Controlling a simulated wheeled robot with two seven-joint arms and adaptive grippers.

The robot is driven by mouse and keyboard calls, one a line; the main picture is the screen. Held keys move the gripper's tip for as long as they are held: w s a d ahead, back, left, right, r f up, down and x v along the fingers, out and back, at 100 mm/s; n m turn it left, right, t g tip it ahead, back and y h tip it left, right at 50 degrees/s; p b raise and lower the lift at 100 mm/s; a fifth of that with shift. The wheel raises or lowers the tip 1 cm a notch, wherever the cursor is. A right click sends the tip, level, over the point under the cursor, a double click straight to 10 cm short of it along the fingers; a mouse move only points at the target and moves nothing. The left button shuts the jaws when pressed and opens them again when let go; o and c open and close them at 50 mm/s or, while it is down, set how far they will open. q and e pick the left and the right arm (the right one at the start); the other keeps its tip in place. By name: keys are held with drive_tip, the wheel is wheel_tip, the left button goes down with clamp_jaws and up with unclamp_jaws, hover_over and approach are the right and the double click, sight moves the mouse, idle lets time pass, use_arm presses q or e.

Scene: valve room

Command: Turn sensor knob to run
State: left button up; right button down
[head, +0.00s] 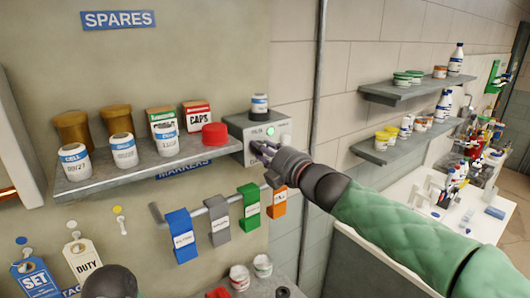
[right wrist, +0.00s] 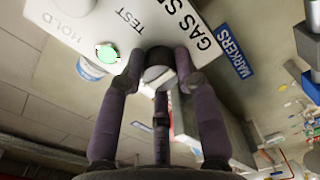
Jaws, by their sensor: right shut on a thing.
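The gas sensor box (head: 243,128) is a light grey box on the wall at the right end of the spares shelf, with a lit green lamp (head: 270,131) on its front. In the right wrist view its pale face (right wrist: 128,14) carries the words HOLD and TEST, and the lit lamp (right wrist: 107,53) shows beside them. My right gripper (head: 262,148) is at the box front, its fingers closed around the grey round knob (right wrist: 158,76). The fingers partly hide the knob, and its pointer direction cannot be read.
The spares shelf (head: 140,170) holds jars, cell bottles, boxes and a red cap (head: 215,134) close left of the box. A small bottle (head: 259,105) stands on the box. Coloured tags (head: 249,207) hang on a rail below. A pipe (head: 319,70) runs up the wall to the right.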

drive_tip(key=shift+r, duration=0.3)
drive_tip(key=c, duration=0.9)
unclamp_jaws()
drive_tip(key=shift+s, duration=0.1)
drive_tip(key=shift+s+a+f, duration=0.1)
drive_tip(key=shift+a, duration=0.1)
drive_tip(key=shift+d+f, duration=0.15)
drive_tip(key=v, duration=1.1)
drive_tip(key=shift+s+d, duration=0.2)
drive_tip(key=shift+s, duration=0.15)
